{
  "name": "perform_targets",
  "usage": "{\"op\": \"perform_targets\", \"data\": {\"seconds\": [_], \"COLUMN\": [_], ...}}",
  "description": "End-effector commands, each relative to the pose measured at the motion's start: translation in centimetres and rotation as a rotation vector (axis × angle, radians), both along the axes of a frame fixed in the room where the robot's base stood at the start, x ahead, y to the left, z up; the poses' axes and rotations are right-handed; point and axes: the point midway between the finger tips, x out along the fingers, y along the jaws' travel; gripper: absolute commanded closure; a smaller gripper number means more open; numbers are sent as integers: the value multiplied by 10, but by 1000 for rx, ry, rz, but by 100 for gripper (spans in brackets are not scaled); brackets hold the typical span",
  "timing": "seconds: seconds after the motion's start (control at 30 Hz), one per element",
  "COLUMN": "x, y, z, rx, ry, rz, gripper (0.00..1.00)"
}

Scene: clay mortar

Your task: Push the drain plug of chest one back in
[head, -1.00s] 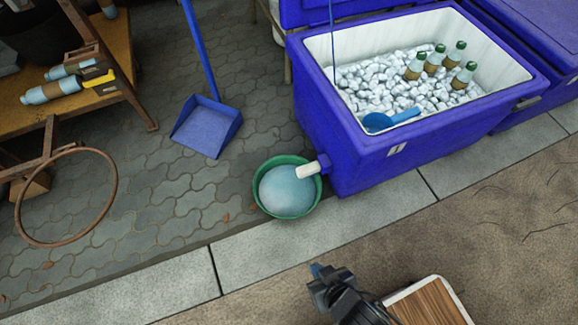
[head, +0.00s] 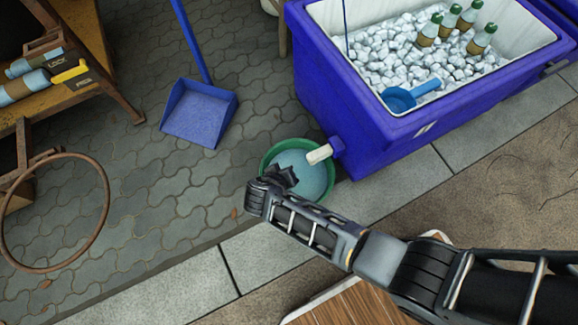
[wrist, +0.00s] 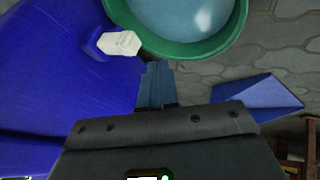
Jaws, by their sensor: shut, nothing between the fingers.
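A blue chest (head: 375,140) full of ice stands at the upper right in the head view. Its white drain plug (head: 320,154) sticks out from a blue collar low on its left end, over the rim of a green basin (head: 268,160) of water. In the wrist view the plug (wrist: 118,43) shows at upper left, against the chest (wrist: 45,75), with the basin (wrist: 195,50) beyond. My gripper (head: 282,177) is over the basin's near side in the head view. In the wrist view its fingers (wrist: 158,75) are shut and empty, to the right of the plug and apart from it.
A blue dustpan (head: 200,112) lies on the paving left of the basin. A wooden bench (head: 90,75) with bottles and a rusty hoop (head: 105,215) are at the left. Bottles (head: 450,18) and a blue scoop (head: 405,96) sit in the ice.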

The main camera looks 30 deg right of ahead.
Motion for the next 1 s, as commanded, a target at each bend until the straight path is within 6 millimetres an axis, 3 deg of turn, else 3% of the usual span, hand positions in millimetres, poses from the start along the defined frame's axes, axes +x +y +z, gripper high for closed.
{"op": "perform_targets", "data": {"seconds": [0.03,0.4,0.7,1.0], "x": [4,30,29,30], "y": [-5,-39,-74,-78], "z": [-12,-71,-65,-65], "rx": [0,1,2,1], "ry": [0,1,1,0], "rz": [-2,-2,-1,2], "gripper": [100,100,100,100]}}
